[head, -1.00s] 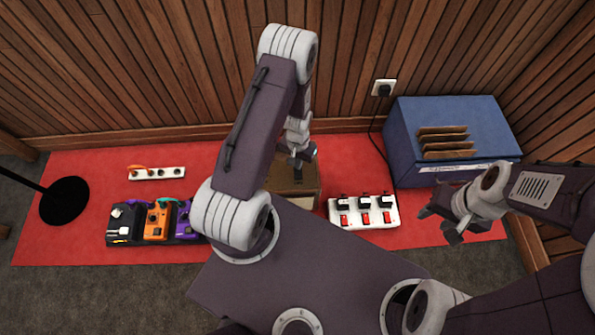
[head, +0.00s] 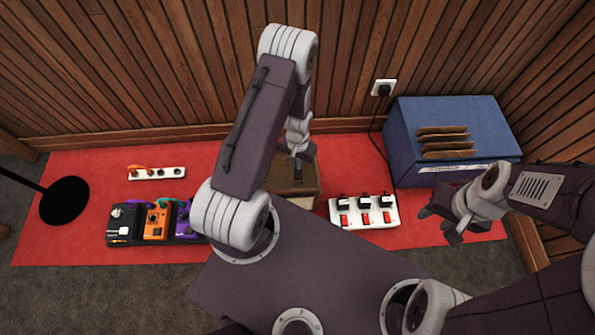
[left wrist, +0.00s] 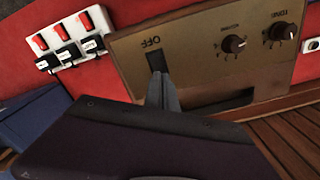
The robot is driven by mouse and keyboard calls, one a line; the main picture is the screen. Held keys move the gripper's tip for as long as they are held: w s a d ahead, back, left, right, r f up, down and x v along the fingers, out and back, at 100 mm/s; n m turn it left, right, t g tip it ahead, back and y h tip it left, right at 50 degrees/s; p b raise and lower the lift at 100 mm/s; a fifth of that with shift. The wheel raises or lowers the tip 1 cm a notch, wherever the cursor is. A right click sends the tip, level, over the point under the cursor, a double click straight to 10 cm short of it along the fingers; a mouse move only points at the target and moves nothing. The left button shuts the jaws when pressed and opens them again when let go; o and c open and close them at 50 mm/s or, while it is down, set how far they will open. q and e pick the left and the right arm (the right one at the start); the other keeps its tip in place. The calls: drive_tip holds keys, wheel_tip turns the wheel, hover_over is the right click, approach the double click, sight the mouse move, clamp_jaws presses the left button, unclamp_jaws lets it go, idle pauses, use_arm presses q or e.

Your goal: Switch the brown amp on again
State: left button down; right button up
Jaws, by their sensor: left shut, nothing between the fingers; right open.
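The brown amp (head: 309,188) stands on the red mat behind my left arm, partly hidden by it in the head view. In the left wrist view, the amp's panel (left wrist: 200,65) shows a black rocker switch (left wrist: 155,60) by an OFF label, plus two dark knobs (left wrist: 234,44). My left gripper (head: 297,172) is shut and empty over the amp. In the left wrist view its fingertips (left wrist: 160,78) are right at the switch; I cannot tell if they touch it. My right gripper (head: 438,226) is open and empty, in front of the blue box.
A white power strip with red switches and black plugs (head: 363,211) lies right of the amp. A blue box (head: 402,140) stands at the right. A pedalboard (head: 130,239), a white strip (head: 157,173) and a round black base (head: 64,200) are left. A wall socket (head: 384,88) has a cord.

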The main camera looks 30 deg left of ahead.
use_arm(q)
drive_tip(key=shift+f+b, duration=0.6)
drive_tip(key=shift+f, duration=0.3)
idle(0.5)
wheel_tip(320, 180, up, 7)
drive_tip(key=p, duration=0.7)
idle(0.4)
